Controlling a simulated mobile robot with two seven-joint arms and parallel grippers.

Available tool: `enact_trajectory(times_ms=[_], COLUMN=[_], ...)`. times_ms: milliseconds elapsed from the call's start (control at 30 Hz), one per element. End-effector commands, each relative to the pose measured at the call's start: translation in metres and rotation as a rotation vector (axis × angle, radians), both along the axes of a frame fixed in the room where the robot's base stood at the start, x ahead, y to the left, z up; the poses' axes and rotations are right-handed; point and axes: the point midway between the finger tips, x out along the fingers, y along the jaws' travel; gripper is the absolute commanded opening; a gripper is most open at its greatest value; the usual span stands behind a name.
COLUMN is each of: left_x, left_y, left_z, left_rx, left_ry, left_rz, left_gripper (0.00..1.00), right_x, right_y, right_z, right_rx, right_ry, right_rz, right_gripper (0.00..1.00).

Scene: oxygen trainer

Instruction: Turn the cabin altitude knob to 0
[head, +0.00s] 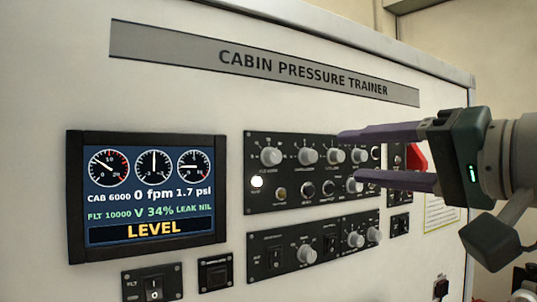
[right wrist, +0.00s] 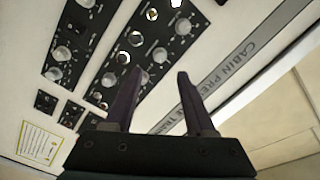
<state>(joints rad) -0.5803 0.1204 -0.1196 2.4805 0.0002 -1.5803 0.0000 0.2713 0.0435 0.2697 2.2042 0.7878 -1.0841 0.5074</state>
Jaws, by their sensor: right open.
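The upper control panel (head: 252,206) carries a row of grey knobs; their small labels are too blurred to tell for sure which is the cabin altitude knob. The leftmost knob (head: 270,156) and the second knob (head: 307,156) show clear of my gripper. My right gripper (head: 349,156) comes in from the right, its two dark fingers apart, one above the other, in front of the right part of this panel. The display (head: 148,195) reads CAB 6000, 0 fpm, 1.7 psi and LEVEL. My left gripper is not in view.
A lower panel (head: 290,262) with knobs and switches sits below. Small switch plates (head: 152,284) are under the display. A red part (head: 416,157) and a yellow-edged label (head: 441,213) lie near my right arm. The white panel face left of the display is bare.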

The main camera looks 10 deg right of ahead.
Motion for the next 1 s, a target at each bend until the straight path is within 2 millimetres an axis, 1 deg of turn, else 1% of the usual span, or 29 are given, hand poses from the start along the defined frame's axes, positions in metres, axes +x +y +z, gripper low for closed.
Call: enact_trajectory(times_ms=[33,100,300,400,600,833,867,1000], left_x=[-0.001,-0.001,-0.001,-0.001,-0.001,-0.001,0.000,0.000], left_y=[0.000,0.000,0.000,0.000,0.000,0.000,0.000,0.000], left_z=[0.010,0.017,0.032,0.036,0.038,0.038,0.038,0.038], left_rx=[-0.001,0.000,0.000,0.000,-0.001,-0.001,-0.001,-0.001], left_ry=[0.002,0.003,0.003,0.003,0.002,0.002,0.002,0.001], left_rz=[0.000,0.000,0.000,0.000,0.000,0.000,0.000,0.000], left_gripper=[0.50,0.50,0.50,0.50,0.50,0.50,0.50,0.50], right_x=[0.009,0.022,0.051,0.061,0.070,0.070,0.070,0.070], right_y=[0.005,0.010,0.023,0.027,0.031,0.031,0.031,0.031], right_z=[0.006,0.006,0.004,0.003,0.000,0.000,0.000,0.000], right_rx=[0.004,0.005,0.000,-0.002,-0.004,-0.004,-0.004,-0.004], right_ry=[0.004,0.004,0.003,0.001,0.001,0.001,0.001,0.001], right_rz=[0.003,0.003,0.001,0.001,0.001,0.001,0.001,0.001], right_gripper=[0.55,0.55,0.55,0.55,0.55,0.55,0.53,0.37])
